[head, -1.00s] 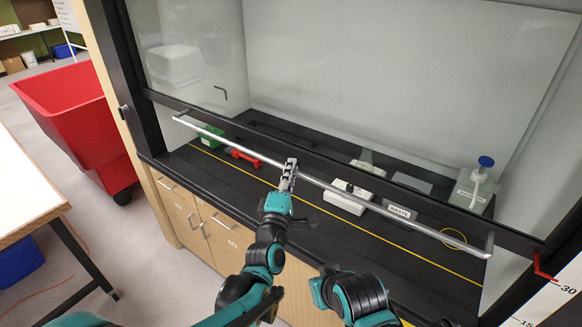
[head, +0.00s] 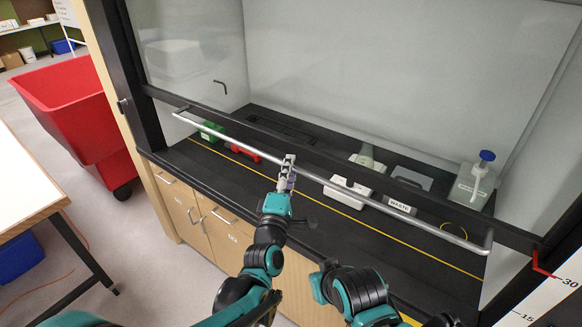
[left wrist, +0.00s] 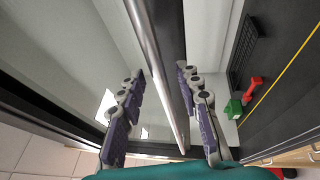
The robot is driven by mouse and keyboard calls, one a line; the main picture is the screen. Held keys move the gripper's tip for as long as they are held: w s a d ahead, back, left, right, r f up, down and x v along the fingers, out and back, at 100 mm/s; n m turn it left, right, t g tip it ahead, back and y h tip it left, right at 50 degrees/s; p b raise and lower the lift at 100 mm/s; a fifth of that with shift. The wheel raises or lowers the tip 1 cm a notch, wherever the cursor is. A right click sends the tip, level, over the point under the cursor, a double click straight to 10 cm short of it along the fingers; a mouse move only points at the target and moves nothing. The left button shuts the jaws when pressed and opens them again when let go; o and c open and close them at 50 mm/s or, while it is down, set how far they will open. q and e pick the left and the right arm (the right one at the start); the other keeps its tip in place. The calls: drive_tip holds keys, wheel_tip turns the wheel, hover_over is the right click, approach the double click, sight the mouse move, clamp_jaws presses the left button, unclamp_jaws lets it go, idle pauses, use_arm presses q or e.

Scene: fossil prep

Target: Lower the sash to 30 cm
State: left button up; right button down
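The glass sash (head: 390,60) of the fume hood is partly raised, with a dark lower frame (head: 350,163) and a long silver handle bar (head: 400,209) along it. A red pointer (head: 541,264) at the sash's right end is very close to the 30 mark (head: 569,283) on the side scale. My left gripper (head: 288,168) is at the bar, left of its middle. In the left wrist view, the bar (left wrist: 158,65) runs between the fingers of this gripper (left wrist: 160,100), with gaps visible on both sides.
Inside the hood stand a white device (head: 347,187), a WASTE-labelled item (head: 402,206), a blue-capped bottle (head: 475,180) and a green box (head: 212,131). A red bin (head: 80,110) and a white table (head: 25,185) are at the left. Black worktop lies under the bar.

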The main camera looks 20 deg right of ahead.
use_arm(q)
drive_tip(key=v, duration=1)
drive_tip(key=shift+s+a, duration=0.2)
drive_tip(key=shift+s, duration=0.15)
drive_tip(key=shift+f, duration=0.1)
idle(0.5)
